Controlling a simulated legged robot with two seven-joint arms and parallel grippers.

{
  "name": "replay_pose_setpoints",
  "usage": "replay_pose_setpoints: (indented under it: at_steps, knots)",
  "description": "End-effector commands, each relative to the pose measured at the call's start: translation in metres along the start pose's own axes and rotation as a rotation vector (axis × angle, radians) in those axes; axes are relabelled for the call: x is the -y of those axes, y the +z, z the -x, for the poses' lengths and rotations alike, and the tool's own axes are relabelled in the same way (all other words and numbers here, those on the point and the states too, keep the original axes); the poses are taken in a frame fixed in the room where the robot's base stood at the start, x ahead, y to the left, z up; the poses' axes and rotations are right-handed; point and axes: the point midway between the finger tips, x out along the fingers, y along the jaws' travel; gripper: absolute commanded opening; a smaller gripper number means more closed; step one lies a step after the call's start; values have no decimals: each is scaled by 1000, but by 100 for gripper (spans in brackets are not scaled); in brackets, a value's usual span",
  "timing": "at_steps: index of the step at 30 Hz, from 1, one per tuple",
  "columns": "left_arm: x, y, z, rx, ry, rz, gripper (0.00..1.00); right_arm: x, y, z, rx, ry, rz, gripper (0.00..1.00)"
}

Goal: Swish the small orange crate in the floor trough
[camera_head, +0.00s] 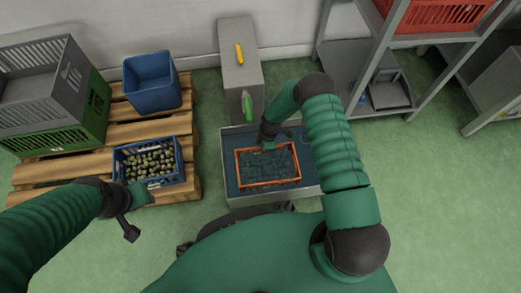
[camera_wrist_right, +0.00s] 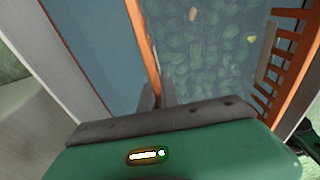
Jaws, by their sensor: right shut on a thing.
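The small orange crate (camera_head: 240,170) sits inside the grey floor trough (camera_head: 226,133) in the head view. A dark bluish surface, which looks like water, covers its inside. My right gripper (camera_head: 268,146) reaches down to the crate's far rim and is shut on it. The right wrist view shows the crate's orange rim (camera_wrist_right: 143,45) running between the gripper's fingers (camera_wrist_right: 158,98), with greenish round shapes below the surface inside.
A blue crate of olives (camera_head: 150,163) and an empty-looking blue bin (camera_head: 151,80) stand on a wooden pallet (camera_head: 88,163) at left, beside stacked grey and green crates (camera_head: 62,140). A grey block (camera_head: 240,62) stands behind the trough. Metal shelving (camera_head: 350,58) is at right. Green floor is free at right.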

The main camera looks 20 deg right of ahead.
Motion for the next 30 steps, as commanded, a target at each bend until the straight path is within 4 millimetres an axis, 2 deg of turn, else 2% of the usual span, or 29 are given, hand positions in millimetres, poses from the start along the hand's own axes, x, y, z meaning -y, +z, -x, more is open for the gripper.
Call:
replay_pose_setpoints:
  at_steps: [3,11,14,18,21,25,30]
  knots:
    - [0,0,2,0,0,0,36,0,6,2,-2,0,-2,0]
    - [0,-1,5,0,0,0,36,0,5,7,-1,1,-1,0]
    - [0,-5,21,0,0,0,36,-2,1,34,-3,2,-1,0]
    - [0,-13,53,0,0,0,36,-3,-6,93,-4,3,-1,0]
    - [0,-17,70,-1,0,0,36,-2,-9,127,-4,1,-2,0]
    - [0,-19,78,0,0,0,36,0,-12,148,-2,-1,-1,0]
    - [0,-18,76,0,0,0,36,0,-12,148,-2,-2,-1,0]
